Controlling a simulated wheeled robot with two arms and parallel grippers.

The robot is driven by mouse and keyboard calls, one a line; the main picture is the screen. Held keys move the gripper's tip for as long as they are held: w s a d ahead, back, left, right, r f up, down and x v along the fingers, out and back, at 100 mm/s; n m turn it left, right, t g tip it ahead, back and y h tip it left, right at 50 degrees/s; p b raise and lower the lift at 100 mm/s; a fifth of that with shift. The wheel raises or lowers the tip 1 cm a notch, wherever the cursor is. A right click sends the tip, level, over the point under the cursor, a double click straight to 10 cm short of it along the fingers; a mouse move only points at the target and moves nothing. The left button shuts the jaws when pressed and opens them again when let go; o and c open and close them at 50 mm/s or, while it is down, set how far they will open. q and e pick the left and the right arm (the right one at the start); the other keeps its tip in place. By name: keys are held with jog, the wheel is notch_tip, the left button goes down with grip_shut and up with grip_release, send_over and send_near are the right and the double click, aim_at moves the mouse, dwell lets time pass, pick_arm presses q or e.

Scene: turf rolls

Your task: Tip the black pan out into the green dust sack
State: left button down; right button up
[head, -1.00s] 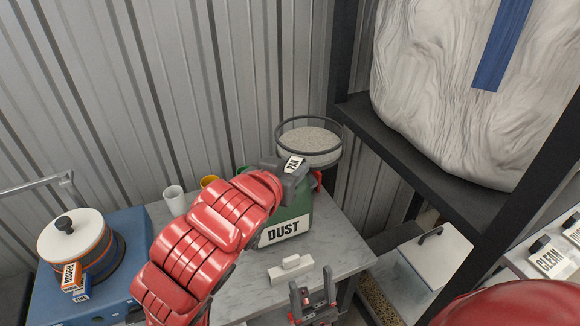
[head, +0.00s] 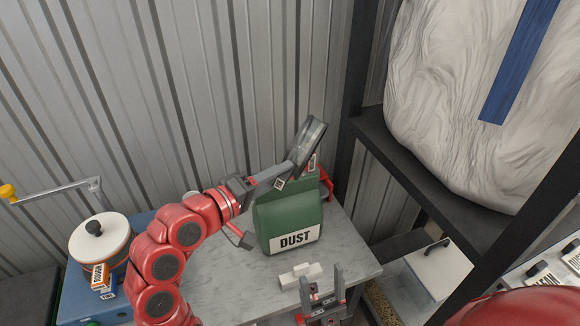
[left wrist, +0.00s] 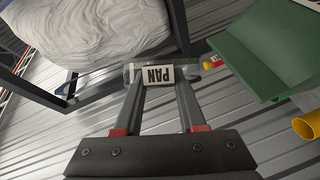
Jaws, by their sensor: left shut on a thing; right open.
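The black pan (head: 311,140) is tilted steeply, almost on edge, above and just behind the top of the green dust sack (head: 288,215). The sack stands upright on the table with its DUST label facing me. My left gripper (head: 284,176) is shut on the pan's handle, by the PAN label, which also shows in the left wrist view (left wrist: 158,76). The pan's inside and any contents are hard to make out, and no falling stream shows. The sack's mouth is hidden. My right gripper (head: 322,293) is open and empty near the table's front edge.
A white block (head: 300,276) lies on the grey table (head: 225,280) before the sack. A lidded pot (head: 100,240) stands on a blue unit at left. A dark shelf (head: 440,170) with a big pale bag (head: 440,100) rises at right. A yellow cup (left wrist: 306,126) shows in the wrist view.

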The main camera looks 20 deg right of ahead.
pick_arm(q)
jog(key=w+a+n+h, duration=0.1)
jog(key=n, duration=0.1)
jog(key=w+a+f+n+t+p, duration=0.1)
jog(key=n, duration=0.2)
jog(key=w+a+n+h, duration=0.1)
jog(key=n, duration=0.1)
jog(key=shift+w+a+f+n+h+p, duration=0.2)
jog(key=shift+a+f+n+h+p, duration=0.1)
jog(key=shift+f+n+p, duration=0.1)
dwell(1.5)
